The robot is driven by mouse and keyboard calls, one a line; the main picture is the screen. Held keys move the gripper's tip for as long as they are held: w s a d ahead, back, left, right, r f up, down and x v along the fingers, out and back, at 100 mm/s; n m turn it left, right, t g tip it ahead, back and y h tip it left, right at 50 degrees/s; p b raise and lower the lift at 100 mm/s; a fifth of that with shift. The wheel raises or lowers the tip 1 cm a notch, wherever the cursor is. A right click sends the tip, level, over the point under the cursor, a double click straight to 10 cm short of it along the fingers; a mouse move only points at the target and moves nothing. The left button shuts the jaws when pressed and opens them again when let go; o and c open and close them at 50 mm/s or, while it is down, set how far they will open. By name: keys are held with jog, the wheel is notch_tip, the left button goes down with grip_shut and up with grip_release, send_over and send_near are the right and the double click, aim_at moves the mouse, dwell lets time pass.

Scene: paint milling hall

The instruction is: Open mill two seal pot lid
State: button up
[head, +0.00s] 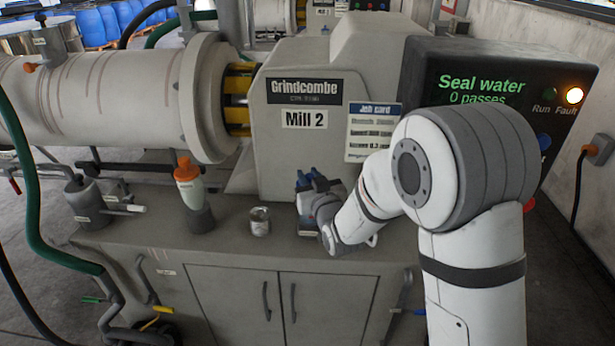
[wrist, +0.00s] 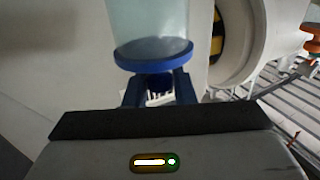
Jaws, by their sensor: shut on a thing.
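My gripper (head: 315,185) is at the bench in front of the Mill 2 housing (head: 350,140), with bits of blue showing around it. In the wrist view its blue fingers (wrist: 158,90) are shut on a small dark blue knob (wrist: 157,82). The knob adjoins a round blue lid (wrist: 153,55), which touches the end of a clear, pale cylindrical pot (wrist: 150,22). No gap shows between lid and pot. In the head view my arm and gripper hide most of the pot.
A white bottle with an orange cap (head: 188,178) stands in a grey holder to the left. A small metal can (head: 259,221) stands between it and my gripper. A grey pot (head: 86,205) is farther left. The panel (head: 480,85) reads "Seal water 0 passes", its Fault lamp lit.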

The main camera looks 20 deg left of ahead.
grip_shut()
jog(key=shift+a, duration=0.15)
jog(key=shift+w+r+m+g+h+p, duration=0.35)
jog(key=shift+r+g+h+p, duration=0.3)
jog(key=shift+p, duration=0.35)
jog(key=shift+w+r+m+g+h+p, duration=0.25)
jog(key=shift+w+g+h+p, duration=0.15)
jog(key=shift+g+p, duration=0.65)
jog(key=p, duration=0.1)
jog(key=g+p, duration=0.1)
jog(key=p, duration=0.1)
jog(key=shift+w+a+r+m+h, duration=0.1)
jog(key=shift+w+m+h, duration=0.15)
jog(key=shift+w+m, duration=0.05)
jog(key=shift+w+g+p, duration=0.15)
jog(key=shift+g+p, duration=0.25)
jog(key=shift+p, duration=0.1)
